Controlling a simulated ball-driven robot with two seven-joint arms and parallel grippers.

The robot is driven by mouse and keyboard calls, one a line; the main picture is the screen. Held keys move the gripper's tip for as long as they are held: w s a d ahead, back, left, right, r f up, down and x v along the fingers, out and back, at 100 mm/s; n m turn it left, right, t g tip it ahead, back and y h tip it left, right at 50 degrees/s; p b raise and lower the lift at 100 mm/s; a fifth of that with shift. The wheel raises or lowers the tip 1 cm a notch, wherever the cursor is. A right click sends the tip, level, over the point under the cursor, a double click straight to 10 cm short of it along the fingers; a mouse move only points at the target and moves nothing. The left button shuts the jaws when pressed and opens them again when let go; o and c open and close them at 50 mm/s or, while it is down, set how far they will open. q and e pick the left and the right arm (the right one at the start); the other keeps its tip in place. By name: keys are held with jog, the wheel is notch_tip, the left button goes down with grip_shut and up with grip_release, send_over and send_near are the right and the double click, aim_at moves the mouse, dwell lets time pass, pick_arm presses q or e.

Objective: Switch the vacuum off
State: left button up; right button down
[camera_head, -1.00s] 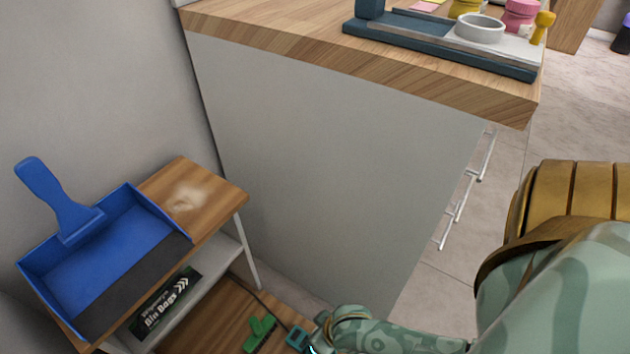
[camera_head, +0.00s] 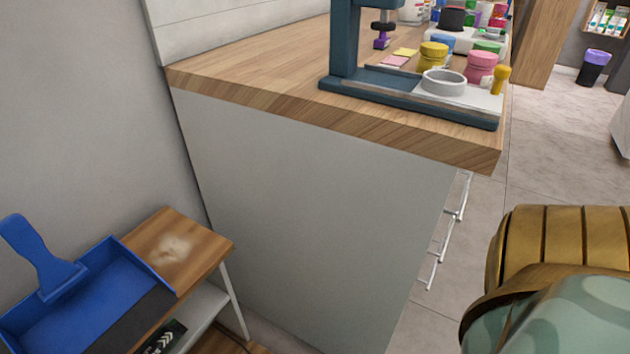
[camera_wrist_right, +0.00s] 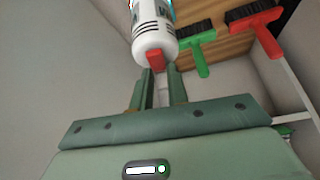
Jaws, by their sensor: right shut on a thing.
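In the right wrist view, a white rounded device with dark slots, which looks like the vacuum (camera_wrist_right: 152,22), hangs into the top of the picture. A small red part (camera_wrist_right: 155,60) sits at its near end. My right gripper (camera_wrist_right: 161,72) is shut on this red part, with a finger on each side of it. The vacuum's upper part is cut off by the frame edge. The head view shows only part of my right arm, not its gripper or the vacuum. My left gripper is not in view.
A green brush (camera_wrist_right: 197,50) and a red brush (camera_wrist_right: 257,25) are beside the vacuum. A blue dustpan (camera_head: 85,300) rests on a low wooden shelf (camera_head: 205,240) with a pale dusty patch. A counter (camera_head: 240,85) bearing jars and a press stands behind.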

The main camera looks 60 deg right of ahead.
jog(key=shift+s+a+t, duration=0.1)
jog(key=shift+s+t, duration=0.15)
jog(key=shift+t, duration=0.15)
jog(key=shift+f+t, duration=0.1)
jog(key=shift+t, duration=0.2)
jog(key=shift+t+b, duration=0.3)
jog(key=c, duration=1.4)
grip_release()
jog(key=shift+o, duration=0.2)
